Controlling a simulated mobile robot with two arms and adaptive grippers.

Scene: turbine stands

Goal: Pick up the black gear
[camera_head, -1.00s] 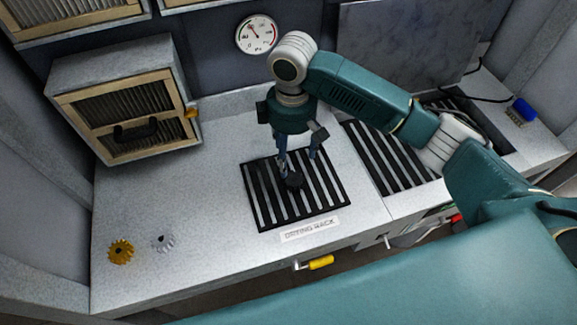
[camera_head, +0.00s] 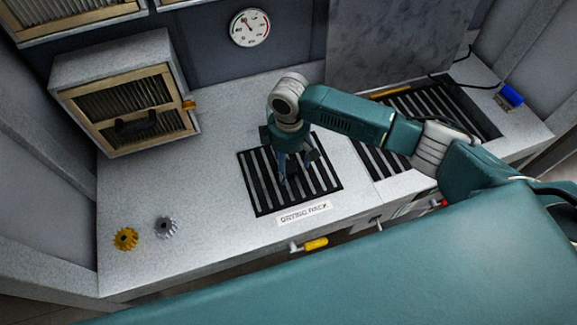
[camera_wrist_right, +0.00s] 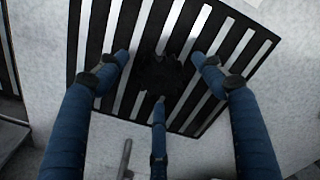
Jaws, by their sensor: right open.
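The black gear (camera_wrist_right: 160,73) lies on the slatted drying rack (camera_wrist_right: 225,58) in the right wrist view, dark against the dark slats. My right gripper (camera_head: 291,172) points down over the rack in the head view. In the wrist view its blue fingers (camera_wrist_right: 160,68) are spread open around the gear, with gaps between the fingertips and the gear. The gear is hard to make out in the head view, where the gripper and dark slats blend with it. My left gripper is not in view.
A yellow gear (camera_head: 125,239) and a grey gear (camera_head: 166,227) lie at the left front of the counter (camera_head: 205,190). A vented cabinet (camera_head: 125,95) stands at the back left. A second slatted grate (camera_head: 455,105) lies at the right. The counter between is clear.

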